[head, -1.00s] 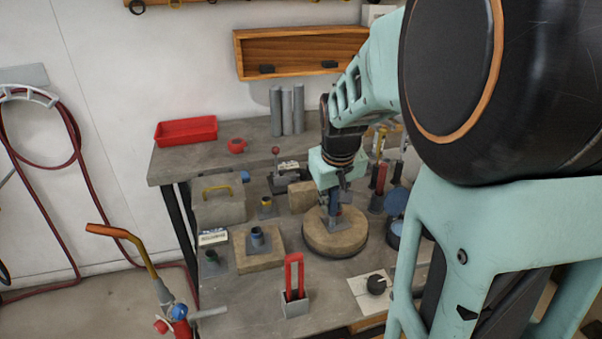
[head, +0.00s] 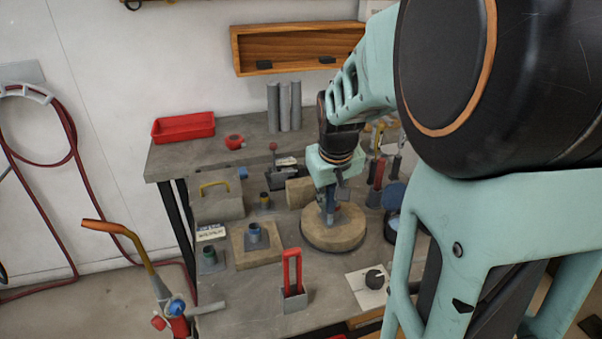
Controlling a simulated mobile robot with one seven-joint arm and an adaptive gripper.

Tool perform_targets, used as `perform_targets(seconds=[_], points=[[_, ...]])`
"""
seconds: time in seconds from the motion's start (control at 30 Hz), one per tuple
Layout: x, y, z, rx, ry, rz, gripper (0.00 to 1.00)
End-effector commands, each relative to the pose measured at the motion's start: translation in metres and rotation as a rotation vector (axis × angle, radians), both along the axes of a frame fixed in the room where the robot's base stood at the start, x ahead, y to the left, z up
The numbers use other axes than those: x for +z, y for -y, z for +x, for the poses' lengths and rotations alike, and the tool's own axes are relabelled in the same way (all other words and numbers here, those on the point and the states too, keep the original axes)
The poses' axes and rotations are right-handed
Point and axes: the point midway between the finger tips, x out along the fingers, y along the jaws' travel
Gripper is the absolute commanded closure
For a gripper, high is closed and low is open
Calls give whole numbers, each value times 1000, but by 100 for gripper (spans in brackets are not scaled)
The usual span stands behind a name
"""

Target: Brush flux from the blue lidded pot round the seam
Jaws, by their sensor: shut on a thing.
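My gripper (head: 329,190) points down over a round tan block (head: 345,237) on the bench. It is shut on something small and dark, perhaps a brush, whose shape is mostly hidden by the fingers. A blue-grey upright part (head: 331,212) stands on a grey plate on the block, right below the fingers. I cannot tell whether the held thing touches it, and no seam can be made out. A blue pot (head: 393,228) stands right of the block, partly hidden by my arm. A round blue lid (head: 395,196) shows just behind it, apart from the pot's mouth.
A square tan block (head: 243,250) with a blue-ringed fitting lies to the left. A red-handled holder (head: 292,283) stands in front, beside a white card (head: 366,288) with a dark knob. Upright tools crowd the right back. A torch (head: 150,270) stands at the front left.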

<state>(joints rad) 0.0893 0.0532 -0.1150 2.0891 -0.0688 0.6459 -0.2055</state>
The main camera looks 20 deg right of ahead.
Motion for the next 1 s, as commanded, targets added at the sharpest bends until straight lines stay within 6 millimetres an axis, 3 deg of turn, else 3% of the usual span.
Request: perform_targets(seconds=[0.43,1.0], points=[[-4,0,1,0,0,0,100],[-3,-4,24,0,0,0,100]])
